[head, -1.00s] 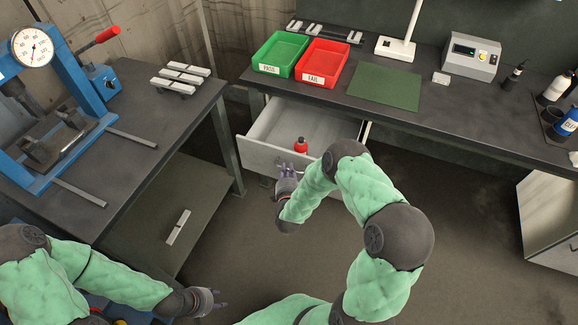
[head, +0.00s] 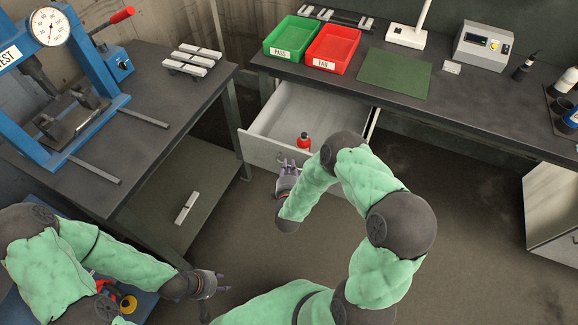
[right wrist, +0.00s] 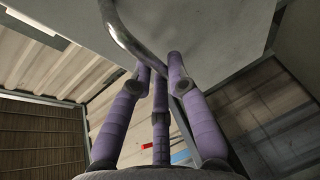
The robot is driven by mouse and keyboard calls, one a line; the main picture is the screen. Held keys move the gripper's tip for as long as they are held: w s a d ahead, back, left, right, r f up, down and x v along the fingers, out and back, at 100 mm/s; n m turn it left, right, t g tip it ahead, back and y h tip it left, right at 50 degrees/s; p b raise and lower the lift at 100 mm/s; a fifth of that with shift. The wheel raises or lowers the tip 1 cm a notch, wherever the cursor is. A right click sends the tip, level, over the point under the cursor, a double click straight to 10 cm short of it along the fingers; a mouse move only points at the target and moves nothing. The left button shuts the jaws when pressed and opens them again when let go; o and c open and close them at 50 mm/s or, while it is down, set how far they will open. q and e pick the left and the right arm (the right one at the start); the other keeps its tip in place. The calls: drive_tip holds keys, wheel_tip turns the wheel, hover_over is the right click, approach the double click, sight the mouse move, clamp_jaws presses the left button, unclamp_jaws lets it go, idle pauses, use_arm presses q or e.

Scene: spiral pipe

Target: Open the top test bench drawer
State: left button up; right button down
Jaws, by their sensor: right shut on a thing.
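The top test bench drawer (head: 262,152) is a light grey box under the dark bench top, pulled well out, with its inside showing. A red bottle (head: 304,143) with a dark cap stands in it near the front. My right gripper (head: 288,166) is at the drawer's front. In the right wrist view its purple fingers (right wrist: 158,85) are shut on the curved metal drawer handle (right wrist: 122,32), with the drawer front (right wrist: 205,30) behind. My left gripper (head: 219,284) hangs low at the left, away from the drawer, with its fingers apart and nothing between them.
A green PASS tray (head: 290,38) and a red FAIL tray (head: 332,48) stand on the bench above the drawer. A green mat (head: 395,73) lies beside them. A side table (head: 150,100) with a blue press stands left of the drawer. The floor in front is clear.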

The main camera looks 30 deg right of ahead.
drive_tip(key=c, duration=1.2)
unclamp_jaws()
drive_tip(key=shift+s, duration=0.1)
drive_tip(key=v, duration=1.1)
drive_tip(key=shift+s+a, duration=0.15)
drive_tip(key=shift+s, duration=0.25)
